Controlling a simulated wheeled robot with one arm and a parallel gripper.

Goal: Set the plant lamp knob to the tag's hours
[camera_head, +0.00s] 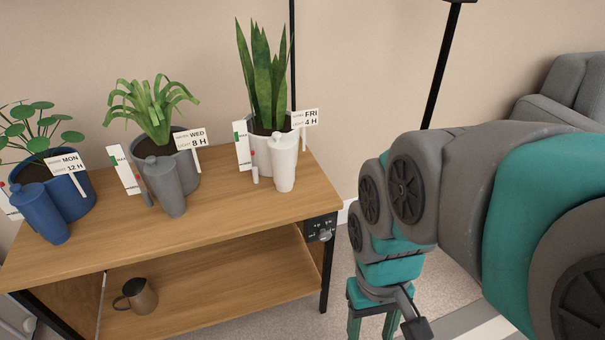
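A small black control panel (319,222) is on the right end of the wooden stand's front, with a grey knob (325,236) on it. The panel's white marks and the knob's setting are too small to read. Three tags stand in the plant pots: a MON tag (68,164) reading 12 H, a WED tag (190,139) reading 8 H, and a FRI tag (310,118) reading 4 H. My gripper (371,325) hangs to the right of and below the knob, apart from it. Its two teal fingers are spread, with their tips cut off by the frame's bottom edge.
The wooden stand (240,208) holds a blue, a grey and a white pot, each with a matching bottle in front. A dark mug (141,297) sits on the lower shelf. A black pole (437,75) and a grey sofa (565,95) are behind my arm.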

